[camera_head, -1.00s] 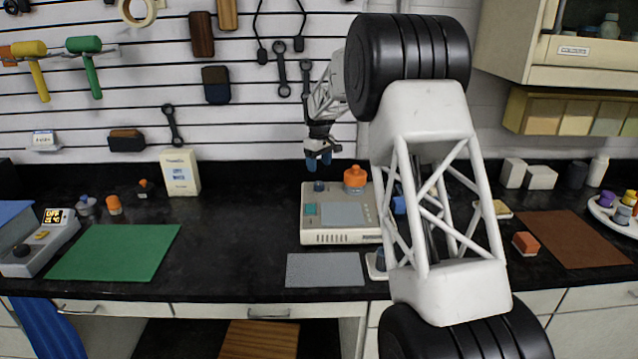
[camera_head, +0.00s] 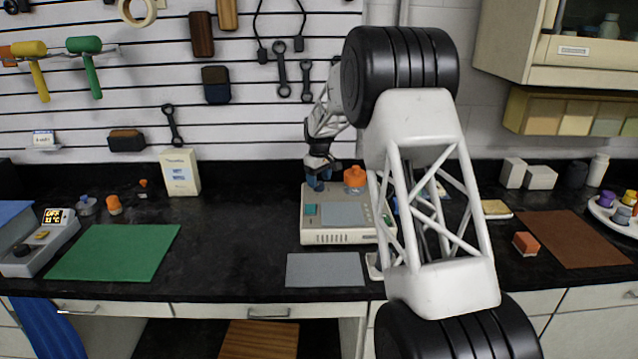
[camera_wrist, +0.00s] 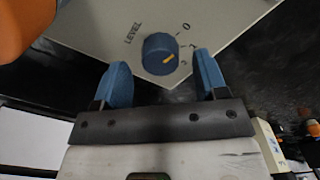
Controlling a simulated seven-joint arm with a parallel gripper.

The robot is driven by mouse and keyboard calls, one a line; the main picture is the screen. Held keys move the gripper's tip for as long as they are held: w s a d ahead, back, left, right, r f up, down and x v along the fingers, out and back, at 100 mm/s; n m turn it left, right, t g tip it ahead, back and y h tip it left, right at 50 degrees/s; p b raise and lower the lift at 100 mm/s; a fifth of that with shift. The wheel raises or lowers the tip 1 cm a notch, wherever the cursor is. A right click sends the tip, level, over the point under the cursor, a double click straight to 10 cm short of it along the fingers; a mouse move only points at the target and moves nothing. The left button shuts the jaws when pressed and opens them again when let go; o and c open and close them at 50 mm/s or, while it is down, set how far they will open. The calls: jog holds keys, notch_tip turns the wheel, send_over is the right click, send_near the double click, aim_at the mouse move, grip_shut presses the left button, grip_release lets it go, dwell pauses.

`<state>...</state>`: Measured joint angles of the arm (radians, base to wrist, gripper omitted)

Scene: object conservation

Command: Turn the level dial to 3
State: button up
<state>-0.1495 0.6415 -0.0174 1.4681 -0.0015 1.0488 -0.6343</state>
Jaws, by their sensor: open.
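The level dial (camera_wrist: 155,45) is a round dark blue knob on a beige panel, with LEVEL printed beside it. Its yellow mark points to the right side, towards the printed numbers; the exact number is hard to tell. The beige device (camera_head: 318,237) stands on the black bench. My gripper (camera_wrist: 162,66) is open, with one blue finger on either side of the dial and nothing visibly gripped. In the head view my gripper (camera_head: 318,182) is low over the back left corner of the device, hiding the dial there.
An orange knob (camera_head: 355,177) rises from the device beside my gripper; orange also fills the wrist view's upper left corner (camera_wrist: 22,25). A grey mat (camera_head: 325,270) lies in front. A white box (camera_head: 180,173) stands left. The bench between is clear.

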jog(key=shift+f, duration=0.8)
jog(key=c, duration=0.9)
